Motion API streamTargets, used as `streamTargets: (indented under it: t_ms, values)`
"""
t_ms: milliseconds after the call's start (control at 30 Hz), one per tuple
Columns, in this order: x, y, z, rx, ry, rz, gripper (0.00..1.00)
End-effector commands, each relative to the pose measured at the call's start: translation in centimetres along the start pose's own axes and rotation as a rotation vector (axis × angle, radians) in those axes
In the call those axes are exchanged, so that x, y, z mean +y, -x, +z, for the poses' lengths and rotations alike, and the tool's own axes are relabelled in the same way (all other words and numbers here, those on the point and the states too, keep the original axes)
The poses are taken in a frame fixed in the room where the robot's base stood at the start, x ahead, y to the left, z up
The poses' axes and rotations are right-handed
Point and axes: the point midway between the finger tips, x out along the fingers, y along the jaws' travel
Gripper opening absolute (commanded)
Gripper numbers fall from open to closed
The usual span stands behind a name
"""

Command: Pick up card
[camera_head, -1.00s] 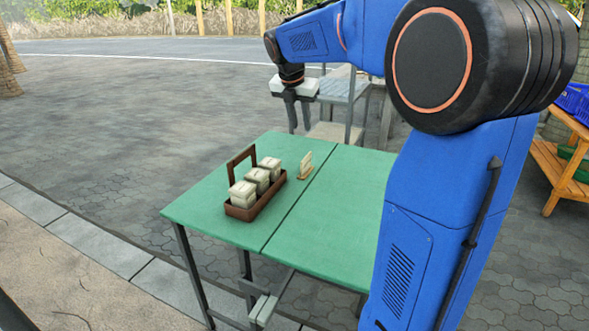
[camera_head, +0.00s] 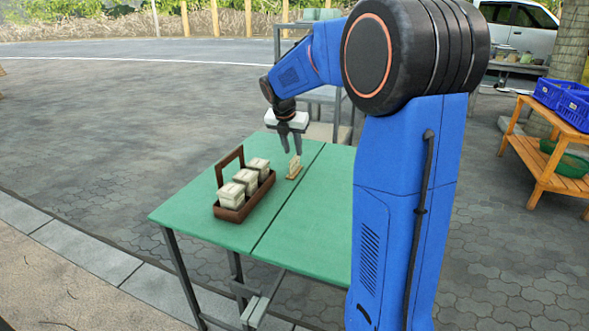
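A small pale card (camera_head: 295,164) stands upright in a light wooden holder (camera_head: 293,174) on the green table (camera_head: 310,215), near the seam. My gripper (camera_head: 292,154) points down just above and around the card's top as seen here. Its two dark fingers are apart, with nothing visibly held. Whether the fingertips are beside the card or behind it, I cannot tell from this view.
A brown caddy (camera_head: 257,197) with a tall handle and several pale blocks stands left of the holder. The table's right part is partly hidden by my arm. A wooden shelf (camera_head: 560,178) with blue crates (camera_head: 572,105) stands far right.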

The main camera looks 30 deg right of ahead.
Motion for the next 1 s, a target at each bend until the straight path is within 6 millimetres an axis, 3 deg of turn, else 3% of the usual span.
streamTargets:
  t_ms: [467, 1000]
  values:
    - [0.0, -5.0, -0.1, 0.001, -0.001, -0.002, 0.26]
    - [0.0, -5.3, -0.1, 0.0, 0.0, 0.0, 0.26]
